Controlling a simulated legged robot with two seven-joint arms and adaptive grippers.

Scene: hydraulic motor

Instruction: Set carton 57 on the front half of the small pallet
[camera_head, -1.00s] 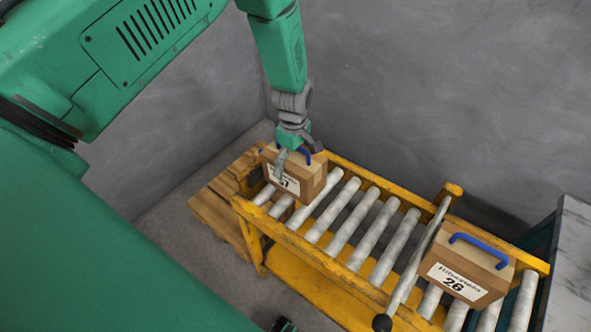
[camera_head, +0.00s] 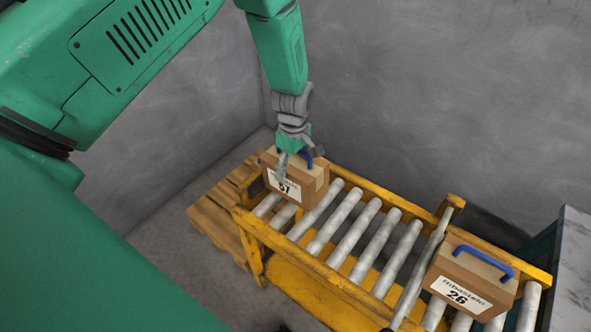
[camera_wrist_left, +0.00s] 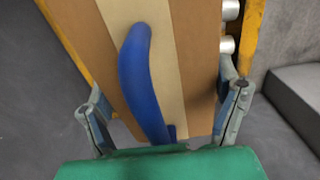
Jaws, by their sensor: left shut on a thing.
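Carton 57 (camera_head: 308,185) is a brown box with a white label and a blue handle, at the left end of the roller conveyor. My left gripper (camera_head: 300,160) comes down from above and is shut on it. In the left wrist view the fingers lie at both sides of the carton's top (camera_wrist_left: 185,70), with the blue handle (camera_wrist_left: 143,85) between them. I cannot tell whether the carton touches the rollers. The small wooden pallet (camera_head: 212,222) lies on the floor behind the conveyor's left end, partly hidden by it. My right gripper is not clearly visible.
The yellow conveyor (camera_head: 340,285) has grey rollers and raised rails. A bar lever (camera_head: 425,260) crosses it left of carton 26 (camera_head: 470,285). A grey wall rises close behind, and a marble-like top (camera_head: 572,270) stands at the right. The visible pallet boards look bare.

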